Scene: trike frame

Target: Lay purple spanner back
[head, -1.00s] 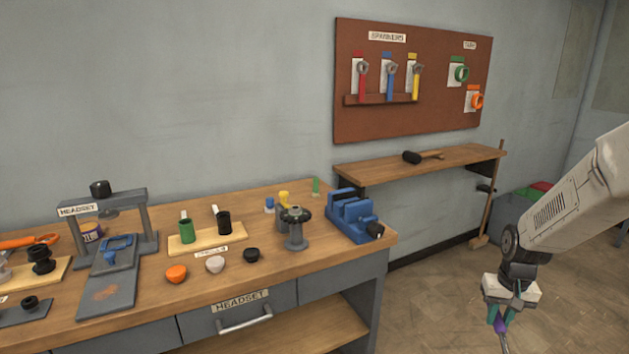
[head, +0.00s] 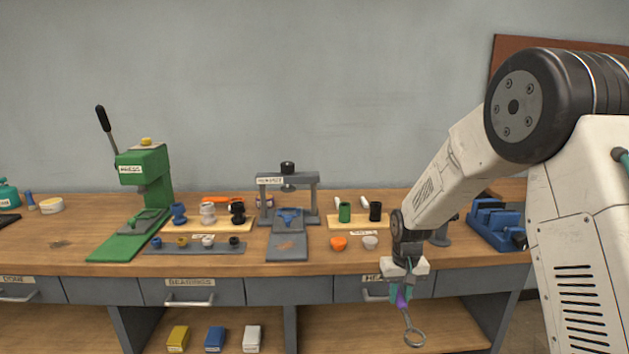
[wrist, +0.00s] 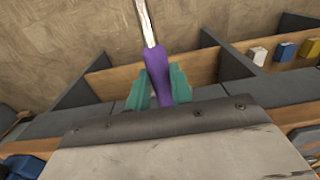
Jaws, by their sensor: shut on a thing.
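The purple spanner (head: 402,301) hangs from my gripper (head: 402,291), its ring end pointing down and its metal shaft below the purple handle. My gripper is shut on the purple handle, in front of the bench's drawer fronts. In the wrist view, the purple spanner (wrist: 158,68) sits between the two teal fingers of my gripper (wrist: 160,84), its shaft running up out of the picture. The ring end is outside the wrist view. The spanner board (head: 506,52) shows only as a brown corner behind my arm; its spanners are hidden or out of view now.
The workbench (head: 262,262) runs across the view. On it stand a green press (head: 145,180), a grey headset fixture (head: 315,195) and a blue vise (head: 492,222). Yellow, blue and white boxes (head: 215,338) sit on the lower shelf. My arm covers the right side.

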